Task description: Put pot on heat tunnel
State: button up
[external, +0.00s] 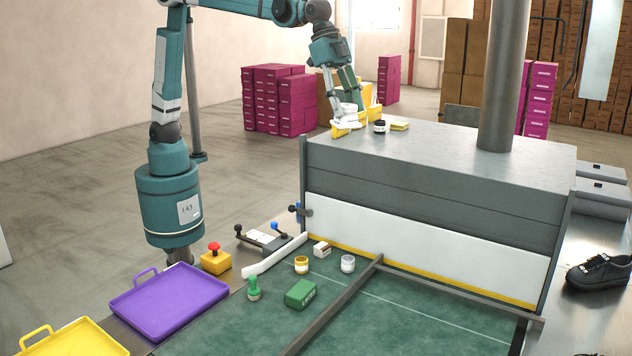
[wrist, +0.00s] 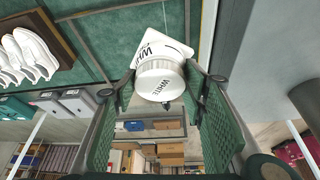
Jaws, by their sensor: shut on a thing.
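The heat tunnel (external: 450,150) is a large grey box with a flat top and a white front panel edged in yellow. My gripper (external: 347,108) is over the left back end of its top. In the wrist view my gripper (wrist: 165,100) is shut on a white pot (wrist: 162,78) with dark lettering, held between the two green fingers. A white shape at the fingertips shows in the external view, partly hidden by the fingers. I cannot tell whether the held pot touches anything beneath it.
A dark-lidded jar (external: 380,127) and a yellow block (external: 399,126) are beside my gripper on the tunnel. Two small pots, yellow-banded (external: 301,265) and white (external: 347,263), stand on the green mat (external: 400,315). The tunnel's middle top is clear.

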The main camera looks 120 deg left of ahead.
jog(key=a+n+y+p, duration=0.2)
jog(key=a+n+p, duration=0.25)
jog(key=a, duration=1.35)
jog(key=n+y+p, duration=0.1)
jog(key=n+p, duration=0.2)
jog(key=p, duration=0.2)
send_over(380, 142)
notch_tip(380, 142, down, 3)
jog(key=shift+f, duration=0.9)
jog(key=shift+d+f, duration=0.1)
jog(key=shift+f+p, duration=0.4)
jog(key=shift+f, duration=2.4)
jog(key=shift+w, duration=0.1)
jog(key=shift+f+p, duration=0.35)
jog(key=shift+f, duration=1.75)
jog(key=shift+f, duration=0.15)
